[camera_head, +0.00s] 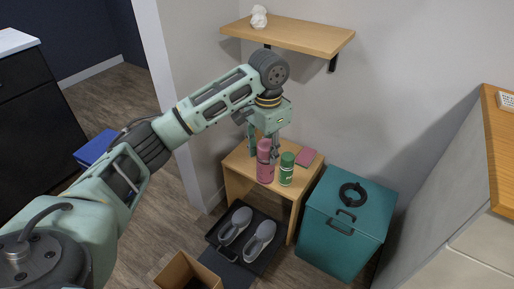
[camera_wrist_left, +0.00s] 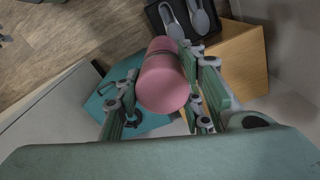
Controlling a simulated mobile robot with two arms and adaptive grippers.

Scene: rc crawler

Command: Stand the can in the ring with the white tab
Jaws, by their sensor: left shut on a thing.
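A pink can (camera_head: 265,164) with a dark band is upright at the small wooden stand. My left gripper (camera_head: 264,143) points down and is shut on its upper part. In the left wrist view the pink can (camera_wrist_left: 164,82) lies between the fingers. I cannot tell whether its base touches the stand. A green can (camera_head: 287,169) with a pale band stands just right of it. A dark ring (camera_head: 352,194) lies on the lid of the teal box; no white tab can be made out on it. My right gripper is not in view.
The wooden stand (camera_head: 236,164) also bears a pink flat item (camera_head: 306,157). The teal box (camera_head: 336,239) stands to its right. A black tray (camera_head: 268,264) with grey shoes (camera_head: 258,241) and a cardboard box (camera_head: 170,274) are on the floor. A wall shelf (camera_head: 290,34) is above.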

